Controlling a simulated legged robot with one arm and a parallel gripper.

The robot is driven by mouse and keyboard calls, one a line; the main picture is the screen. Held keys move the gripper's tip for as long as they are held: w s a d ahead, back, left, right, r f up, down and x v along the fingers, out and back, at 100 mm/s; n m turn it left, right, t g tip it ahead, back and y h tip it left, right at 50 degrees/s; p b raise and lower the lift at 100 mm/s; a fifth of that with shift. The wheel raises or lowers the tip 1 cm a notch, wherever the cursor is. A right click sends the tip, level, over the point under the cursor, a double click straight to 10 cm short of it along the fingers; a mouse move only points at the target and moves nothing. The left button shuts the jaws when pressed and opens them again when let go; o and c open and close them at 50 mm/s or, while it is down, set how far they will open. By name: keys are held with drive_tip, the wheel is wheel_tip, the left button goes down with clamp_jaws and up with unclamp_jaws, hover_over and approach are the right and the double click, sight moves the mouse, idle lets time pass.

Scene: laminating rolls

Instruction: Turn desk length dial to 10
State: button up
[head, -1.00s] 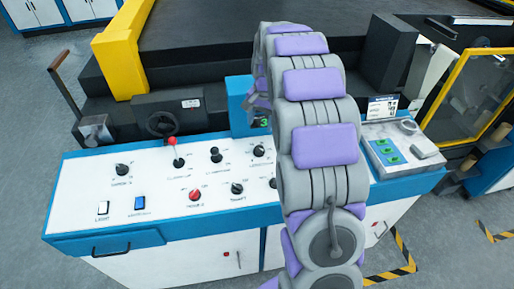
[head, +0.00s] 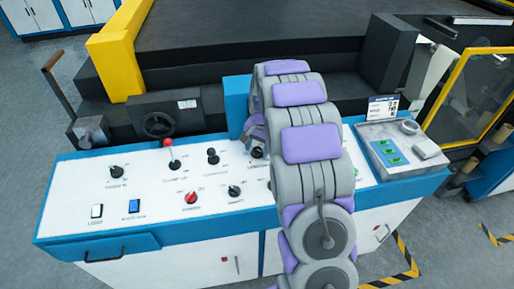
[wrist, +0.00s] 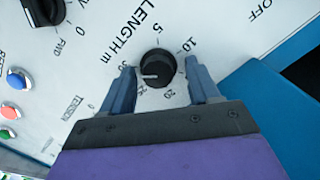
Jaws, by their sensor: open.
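The length dial (wrist: 157,67) is a round black knob on the white panel, under the print "LENGTH m", in the wrist view. Its scale shows 5, 10 and 20 around it. A white mark on the knob points to the left in that view, away from the 10. My gripper (wrist: 160,72) is open, with one blue-grey finger on each side of the dial. Gaps show between the fingers and the knob. In the head view the dial (head: 258,153) sits just left of my arm, which hides part of the panel.
Other knobs, a red-topped lever (head: 171,153), a red knob (head: 191,198) and two rocker switches stand left of the dial. A grey box with green buttons (head: 386,152) is at the panel's right. A blue post (head: 237,98) rises behind the dial.

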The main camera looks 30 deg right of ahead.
drive_tip(key=shift+d, duration=0.35)
drive_tip(key=shift+c, duration=1.4)
drive_tip(key=shift+a, duration=0.3)
drive_tip(key=c, duration=0.4)
drive_tip(key=shift+s, duration=0.1)
drive_tip(key=c, duration=0.4)
drive_tip(key=shift+o, duration=0.2)
drive_tip(key=shift+n, duration=0.3)
